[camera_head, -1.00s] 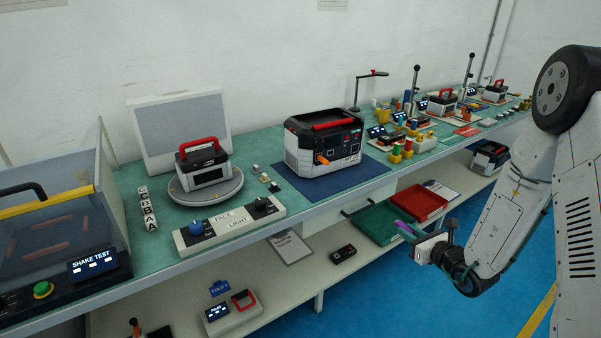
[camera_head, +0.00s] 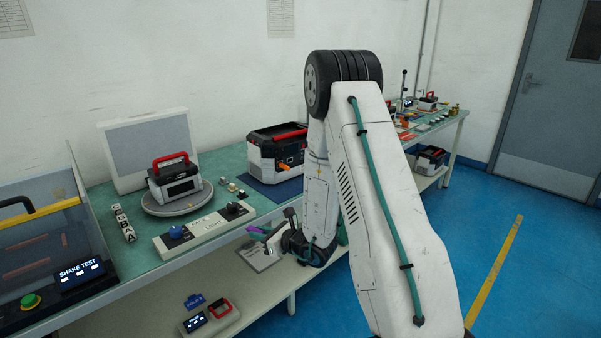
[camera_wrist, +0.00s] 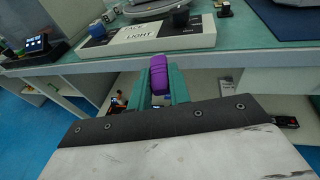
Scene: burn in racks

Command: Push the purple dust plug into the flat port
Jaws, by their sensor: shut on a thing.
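The purple dust plug (camera_wrist: 160,74) is between the green fingers of my gripper (camera_wrist: 161,88) in the wrist view, in front of the bench edge. In the head view the plug (camera_head: 254,229) shows as a small purple piece at the tip of my gripper (camera_head: 264,232), low beside the bench front. The larger black and white unit (camera_head: 262,153) with a red handle stands on a blue mat, with an orange piece (camera_head: 284,167) on its front. My arm hides its right side. I cannot make out the flat port in either view.
A smaller red-handled unit (camera_head: 175,180) sits on a round turntable (camera_head: 176,207) behind the face and light control box (camera_head: 206,230). The shake-test enclosure (camera_head: 38,235) is at left. A lower shelf (camera_head: 262,283) lies under the bench. Blue floor (camera_head: 490,240) is open at right.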

